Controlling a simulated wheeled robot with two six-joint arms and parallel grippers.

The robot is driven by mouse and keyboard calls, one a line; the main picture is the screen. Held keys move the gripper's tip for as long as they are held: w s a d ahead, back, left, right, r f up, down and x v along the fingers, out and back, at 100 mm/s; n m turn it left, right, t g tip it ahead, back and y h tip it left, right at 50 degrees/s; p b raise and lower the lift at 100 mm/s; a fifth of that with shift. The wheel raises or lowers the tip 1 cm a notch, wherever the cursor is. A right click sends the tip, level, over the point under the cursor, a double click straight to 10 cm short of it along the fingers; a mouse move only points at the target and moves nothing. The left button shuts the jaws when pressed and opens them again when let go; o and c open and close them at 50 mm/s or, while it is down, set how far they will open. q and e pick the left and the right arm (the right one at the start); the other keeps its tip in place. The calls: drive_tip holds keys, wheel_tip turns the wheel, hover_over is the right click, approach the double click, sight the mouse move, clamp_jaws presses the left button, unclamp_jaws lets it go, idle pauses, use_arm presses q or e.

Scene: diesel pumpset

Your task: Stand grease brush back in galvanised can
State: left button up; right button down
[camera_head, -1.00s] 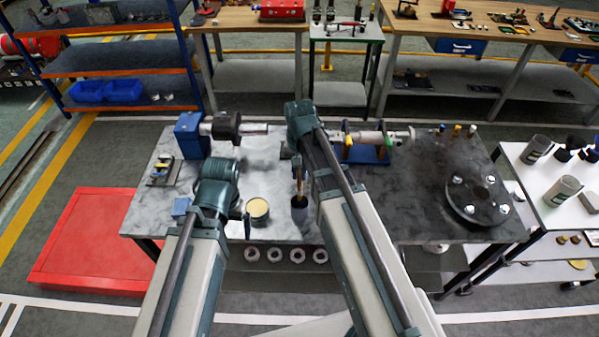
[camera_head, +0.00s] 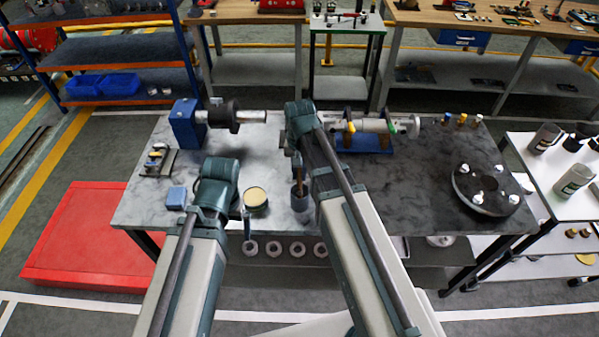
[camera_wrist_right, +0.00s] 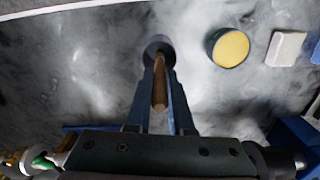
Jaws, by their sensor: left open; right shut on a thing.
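The galvanised can (camera_head: 300,198), small and dark grey, stands on the near part of the marble-look table. It also shows in the right wrist view (camera_wrist_right: 156,43), just past my fingertips. The grease brush (camera_head: 297,170) has a brown handle and is upright over the can. My right gripper (camera_head: 293,160) is shut on the brush; the handle shows between the fingers in the wrist view (camera_wrist_right: 160,88). The brush's lower end meets the can's mouth; how deep it sits is hidden. My left gripper (camera_head: 246,216) is open and empty at the table's front edge, left of the can.
A tin of yellow grease (camera_head: 256,197) stands left of the can, with a blue-grey block (camera_head: 176,197) further left. A shaft assembly on blue supports (camera_head: 365,142) lies behind. A dark flange (camera_head: 487,188) lies at right. The table between can and flange is clear.

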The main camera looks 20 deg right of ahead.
drive_tip(key=c, duration=0.7)
unclamp_jaws()
wheel_tip(320, 180, up, 14)
drive_tip(key=p, duration=1.4)
drive_tip(key=shift+w+f, duration=0.1)
